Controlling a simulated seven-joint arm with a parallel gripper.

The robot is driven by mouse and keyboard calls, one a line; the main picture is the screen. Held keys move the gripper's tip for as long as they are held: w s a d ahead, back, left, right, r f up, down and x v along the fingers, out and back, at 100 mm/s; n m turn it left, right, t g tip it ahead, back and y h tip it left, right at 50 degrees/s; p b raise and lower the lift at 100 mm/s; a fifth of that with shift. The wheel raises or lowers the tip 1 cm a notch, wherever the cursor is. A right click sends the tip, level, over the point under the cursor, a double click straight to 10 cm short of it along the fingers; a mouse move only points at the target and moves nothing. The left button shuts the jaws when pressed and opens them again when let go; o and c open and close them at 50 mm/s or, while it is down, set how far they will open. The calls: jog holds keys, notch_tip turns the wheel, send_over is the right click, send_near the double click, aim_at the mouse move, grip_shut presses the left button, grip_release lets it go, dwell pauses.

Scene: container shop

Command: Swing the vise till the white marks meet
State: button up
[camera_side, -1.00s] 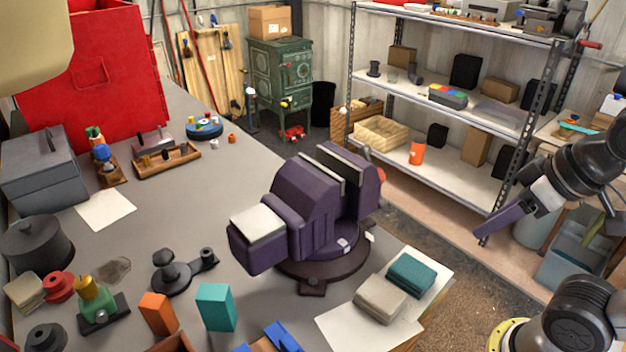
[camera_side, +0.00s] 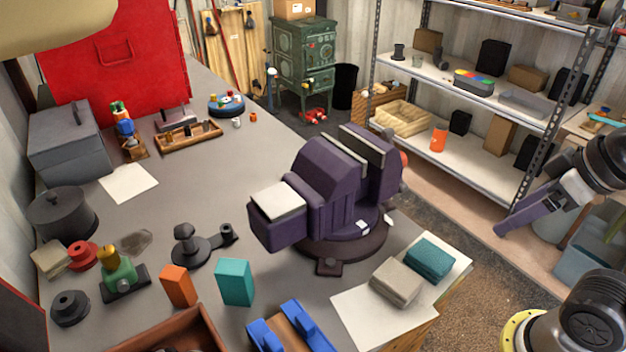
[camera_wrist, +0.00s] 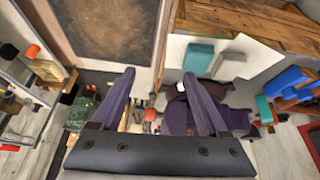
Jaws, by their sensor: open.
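The purple vise (camera_side: 320,195) stands on a round dark swivel base (camera_side: 330,245) on the grey bench. One white mark (camera_side: 362,226) is low on the vise's turning part. A second white mark (camera_side: 388,220) is to its right, and a clear gap separates the two. My gripper (camera_side: 502,228) is at the right in the side view, in the air and well apart from the vise. In the wrist view my gripper (camera_wrist: 160,76) is open, with nothing between its two purple fingers. The vise (camera_wrist: 240,120) shows there partly behind the right finger.
Teal (camera_side: 430,259) and grey (camera_side: 397,282) blocks lie on white paper (camera_side: 365,325) at the bench's front corner, close to the vise. A blue part (camera_side: 290,330), a teal block (camera_side: 235,282) and an orange block (camera_side: 179,286) stand left of them. Metal shelves (camera_side: 480,110) stand behind.

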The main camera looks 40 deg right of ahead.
jog(key=shift+o, duration=1.4)
jog(key=r, duration=0.1)
jog(key=r+n, duration=0.2)
jog(key=shift+w+r, duration=0.25)
jog(key=shift+r, duration=0.1)
jog(key=w+a+r+n+g, duration=0.1)
jog(key=w+a+r+n, duration=0.35)
jog(key=w+r, duration=0.25)
jog(key=w+a+r+n+g, duration=0.2)
jog(key=w+a+r+n, duration=0.1)
jog(key=w+r+n, duration=0.35)
jog(key=n+g, duration=0.2)
jog(key=n, duration=0.2)
send_near(285, 216)
jog(key=w+d, duration=0.1)
jog(key=w, duration=0.1)
jog(key=w+d, duration=0.1)
jog(key=w, duration=0.1)
jog(key=shift+d+r, duration=0.1)
jog(key=shift+s+a+f, duration=0.2)
jog(key=shift+a+f, duration=0.05)
notch_tip(285, 216, down, 13)
jog(key=shift+f, duration=0.25)
